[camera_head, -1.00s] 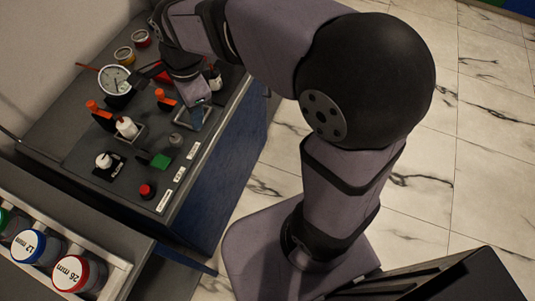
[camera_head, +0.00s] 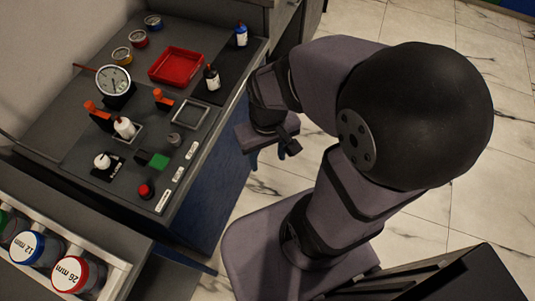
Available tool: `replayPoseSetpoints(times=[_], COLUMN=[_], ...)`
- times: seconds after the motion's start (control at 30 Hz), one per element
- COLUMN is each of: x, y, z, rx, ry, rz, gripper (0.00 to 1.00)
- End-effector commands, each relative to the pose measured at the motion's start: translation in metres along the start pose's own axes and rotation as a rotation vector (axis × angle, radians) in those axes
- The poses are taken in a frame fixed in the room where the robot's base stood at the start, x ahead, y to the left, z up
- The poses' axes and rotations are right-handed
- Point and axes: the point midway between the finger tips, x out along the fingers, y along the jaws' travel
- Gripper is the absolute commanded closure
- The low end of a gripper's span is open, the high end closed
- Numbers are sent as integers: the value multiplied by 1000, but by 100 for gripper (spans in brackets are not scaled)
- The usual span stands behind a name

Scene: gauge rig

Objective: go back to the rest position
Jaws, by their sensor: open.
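My gripper (camera_head: 286,146) is at the end of my folded arm, to the right of the gauge rig bench (camera_head: 228,113) and out past its front edge. Its fingers are small and dark in this view, with nothing seen between them. It touches none of the things on the bench.
A rack with labelled jars (camera_head: 78,275) stands at lower left. Marble floor (camera_head: 410,225) lies open at right.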

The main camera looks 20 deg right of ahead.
Motion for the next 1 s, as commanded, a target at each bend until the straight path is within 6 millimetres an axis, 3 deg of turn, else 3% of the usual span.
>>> replayPoseSetpoints(times=[0.27,0.47,0.67,1.0], x=[-2,-21,-65,-158], y=[0,0,0,0], z=[0,0,-1,-1], rx=[1,2,1,-1], ry=[0,1,1,1], rz=[0,0,0,0], gripper=[51,51,51,51])
